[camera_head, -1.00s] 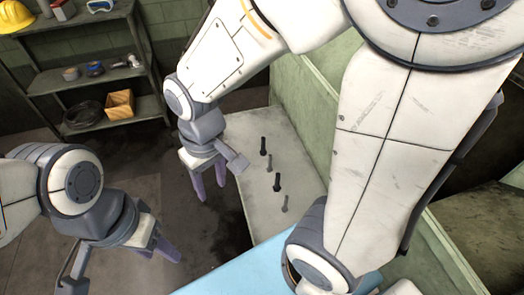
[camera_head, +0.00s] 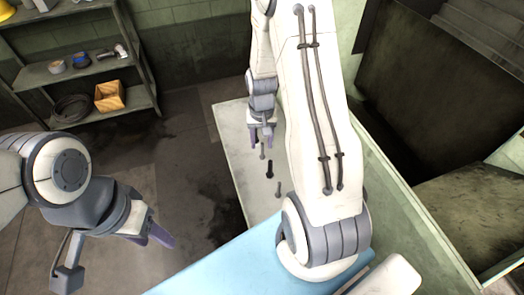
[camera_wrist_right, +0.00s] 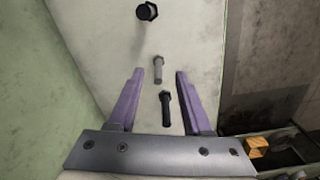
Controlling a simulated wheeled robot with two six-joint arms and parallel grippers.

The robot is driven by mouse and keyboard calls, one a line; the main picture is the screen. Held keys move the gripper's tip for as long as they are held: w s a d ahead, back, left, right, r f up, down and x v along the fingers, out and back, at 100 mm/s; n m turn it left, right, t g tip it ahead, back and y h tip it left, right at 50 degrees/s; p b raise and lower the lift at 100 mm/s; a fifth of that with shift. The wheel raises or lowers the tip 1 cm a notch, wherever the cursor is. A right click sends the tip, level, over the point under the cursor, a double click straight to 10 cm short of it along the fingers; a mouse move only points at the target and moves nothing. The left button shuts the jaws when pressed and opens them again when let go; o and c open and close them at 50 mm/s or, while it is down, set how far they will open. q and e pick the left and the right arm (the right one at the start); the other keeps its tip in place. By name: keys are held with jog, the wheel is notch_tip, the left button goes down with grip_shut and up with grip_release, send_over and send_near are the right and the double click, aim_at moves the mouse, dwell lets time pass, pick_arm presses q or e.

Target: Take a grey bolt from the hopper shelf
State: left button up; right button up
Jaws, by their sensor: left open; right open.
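The pale hopper shelf (camera_head: 238,150) carries a row of upright bolts. In the head view a grey bolt (camera_head: 262,151) stands just in front of my right gripper (camera_head: 262,140), a black bolt (camera_head: 269,169) is nearer, and another grey bolt (camera_head: 278,188) is nearest. My right gripper is open over the shelf. In the right wrist view a grey bolt (camera_wrist_right: 158,70) appears between its fingertips. A black bolt (camera_wrist_right: 166,108) appears between the fingers closer to the palm, and another black bolt (camera_wrist_right: 146,12) is at the top. My left gripper (camera_head: 154,235) is open and empty, left of the shelf.
A green wall panel (camera_head: 395,190) borders the shelf on the right, with a dark bin (camera_head: 420,95) beyond it. A light blue surface (camera_head: 215,262) lies in front. A storage rack (camera_head: 75,75) stands at the back left. The floor between is clear.

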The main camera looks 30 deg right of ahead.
jog(key=f, duration=0.2)
jog(key=f+p, duration=0.1)
jog(key=f, duration=0.2)
jog(key=shift+w+d, duration=0.15)
jog(key=shift+d, duration=0.05)
grip_shut()
